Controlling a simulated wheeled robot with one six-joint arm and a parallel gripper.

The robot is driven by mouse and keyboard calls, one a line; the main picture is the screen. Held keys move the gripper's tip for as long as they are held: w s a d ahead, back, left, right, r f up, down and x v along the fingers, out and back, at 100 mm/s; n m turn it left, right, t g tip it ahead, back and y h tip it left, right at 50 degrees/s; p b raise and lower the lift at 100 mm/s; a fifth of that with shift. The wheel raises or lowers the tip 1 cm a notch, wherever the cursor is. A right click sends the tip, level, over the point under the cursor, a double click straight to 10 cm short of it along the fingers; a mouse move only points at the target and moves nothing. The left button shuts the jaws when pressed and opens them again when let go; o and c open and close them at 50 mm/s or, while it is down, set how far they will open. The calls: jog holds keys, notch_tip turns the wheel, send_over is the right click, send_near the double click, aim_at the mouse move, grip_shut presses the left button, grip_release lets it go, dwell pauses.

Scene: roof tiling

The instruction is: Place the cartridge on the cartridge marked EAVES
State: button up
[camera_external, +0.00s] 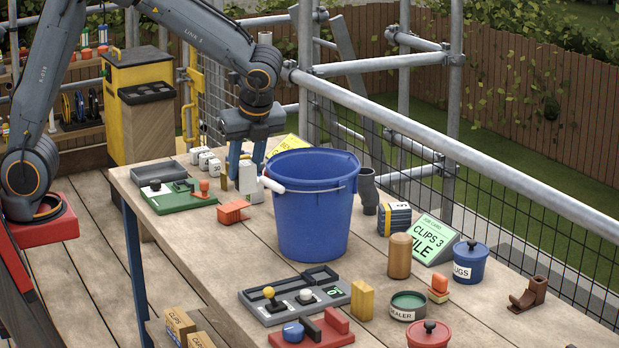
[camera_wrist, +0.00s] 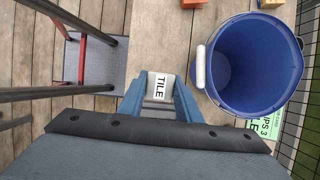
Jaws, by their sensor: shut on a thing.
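My gripper (camera_external: 246,163) is over the far left part of the workbench, left of the blue bucket. Its blue fingers are shut on a white cartridge (camera_external: 247,177). In the wrist view this cartridge (camera_wrist: 158,85) shows a label reading TILE between the fingers. I cannot tell whether it touches the bench. Several small white cartridges (camera_external: 205,160) stand in a group at the left, behind the green tray. Their labels are too small to read, so I cannot tell which one is marked EAVES.
The large blue bucket (camera_external: 312,215) stands close to the right of my gripper, its white handle grip (camera_external: 271,185) sticking out left. A green tray (camera_external: 176,197) and an orange block (camera_external: 233,211) are in front. A CLIPS 3 TILE card (camera_external: 428,239) stands right. Bare bench lies front left.

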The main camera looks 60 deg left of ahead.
aim_at(246, 162)
notch_tip(246, 162, up, 7)
jog(key=shift+w+a+r, duration=0.1)
jog(key=shift+w, duration=0.05)
jog(key=w+a, duration=1.6)
jog(key=a, duration=0.5)
jog(key=w+a, duration=0.2)
jog(key=a, duration=0.6)
jog(key=w+a, duration=0.2)
jog(key=a, duration=0.7)
jog(key=shift+s+d+f+p, duration=0.1)
jog(key=shift+f+p, duration=0.6)
jog(key=shift+f, duration=4.7)
jog(key=shift+s+f+p, duration=0.1)
jog(key=shift+f+p, duration=0.55)
jog(key=shift+f, duration=4.7)
jog(key=shift+f, duration=0.15)
